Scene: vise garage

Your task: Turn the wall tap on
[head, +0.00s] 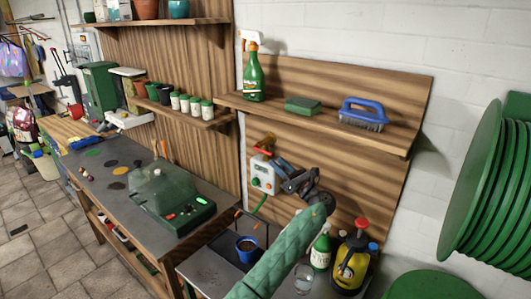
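The wall tap (264,144) is on the wooden back panel below the upper shelf, with a yellow body and a red handle. A white box with a small display and coloured knobs (263,176) hangs just under it, and a green hose leads down from the box. My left gripper (279,168) is just to the right of the box and lower than the tap handle, apart from the handle in the picture. It is seen small and from behind, so the gap between its fingers is unclear. My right gripper is not in view.
The shelf (372,138) above holds a spray bottle (253,72), a green sponge (302,105) and a blue brush (363,113). Below stand a blue pot (247,250), a green bottle (321,249) and a yellow sprayer (353,262). A green hose reel (480,185) is at right.

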